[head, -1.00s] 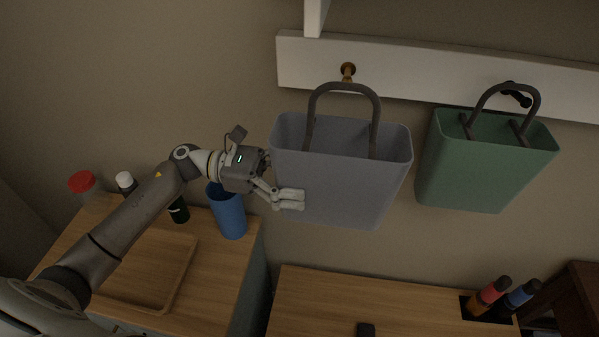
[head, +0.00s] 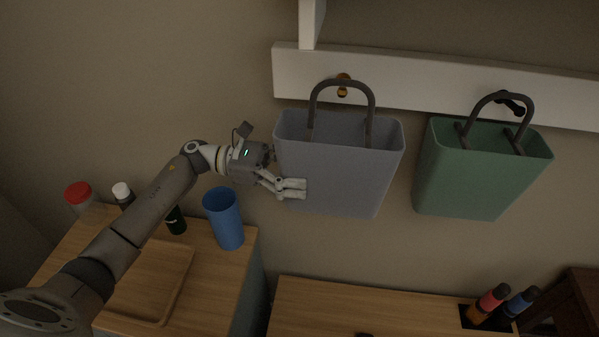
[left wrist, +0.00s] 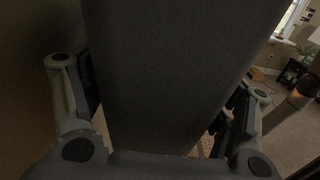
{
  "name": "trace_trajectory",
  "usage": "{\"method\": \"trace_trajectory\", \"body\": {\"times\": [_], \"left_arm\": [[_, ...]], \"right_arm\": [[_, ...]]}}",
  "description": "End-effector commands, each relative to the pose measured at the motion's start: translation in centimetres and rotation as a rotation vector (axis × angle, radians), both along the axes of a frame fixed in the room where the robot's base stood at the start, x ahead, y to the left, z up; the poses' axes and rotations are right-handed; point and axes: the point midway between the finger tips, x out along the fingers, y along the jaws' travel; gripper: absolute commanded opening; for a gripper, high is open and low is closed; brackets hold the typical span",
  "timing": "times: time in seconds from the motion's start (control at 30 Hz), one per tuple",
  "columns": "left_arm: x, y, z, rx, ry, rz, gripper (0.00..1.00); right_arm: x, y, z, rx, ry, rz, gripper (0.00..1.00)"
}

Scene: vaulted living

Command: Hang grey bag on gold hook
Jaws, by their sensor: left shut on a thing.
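The grey bag (head: 345,165) is upright in front of the wall, its dark arched handle (head: 342,84) standing up. My left gripper (head: 290,188) is shut on the bag's left side; in the left wrist view the bag (left wrist: 180,70) fills the space between the fingers. The gold hook (head: 343,86) is on the white wall rail (head: 430,83). In the head view it shows within the upper part of the handle's arch. Whether the handle touches the hook cannot be told. My right gripper is not in view.
A green bag (head: 475,170) hangs at a dark hook (head: 510,103) on the right. Below are a blue cup (head: 224,220), a red-lidded jar (head: 80,195), a wooden tray (head: 185,285) and bottles (head: 490,300). Wall between cup and bottles is clear.

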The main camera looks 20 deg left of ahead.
Motion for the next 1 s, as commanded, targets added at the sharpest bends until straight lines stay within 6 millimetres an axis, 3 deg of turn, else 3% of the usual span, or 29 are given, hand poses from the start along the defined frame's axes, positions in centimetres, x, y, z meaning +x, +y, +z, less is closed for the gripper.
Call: {"method": "trace_trajectory", "body": {"times": [0.47, 1.0], "left_arm": [[2.9, 0.5, 0.0, -0.004, -0.002, 0.001, 0.49], [3.9, 0.8, -1.1, -0.002, -0.002, 0.000, 0.49]], "right_arm": [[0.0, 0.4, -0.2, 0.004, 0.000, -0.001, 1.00], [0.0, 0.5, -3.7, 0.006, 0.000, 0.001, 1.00]]}}
